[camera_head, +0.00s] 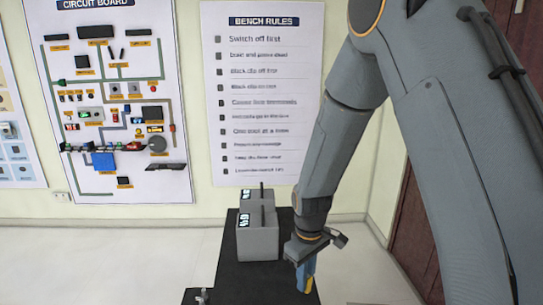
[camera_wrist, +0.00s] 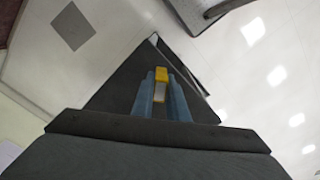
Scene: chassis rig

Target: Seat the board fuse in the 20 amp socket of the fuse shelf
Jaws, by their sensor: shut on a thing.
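The board fuse (camera_wrist: 162,75) has a yellow top and a paler grey lower part; its yellow also shows in the head view (camera_head: 309,285). My gripper (camera_wrist: 163,98) is shut on it, with a blue finger on each side. In the head view my gripper (camera_head: 305,275) points down at the right edge of a black surface (camera_head: 228,278). Two grey blocks (camera_head: 258,243) with small dark labels and upright dark posts stand on that surface, left of and beyond my gripper. I cannot read which label is 20 amp, and no socket opening shows clearly.
A small metallic item (camera_head: 202,296) lies at the black surface's near left edge. A circuit board panel (camera_head: 125,100) and a bench rules poster (camera_head: 268,95) hang on the wall behind. Pale floor lies left of the black surface. My arm covers the right side.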

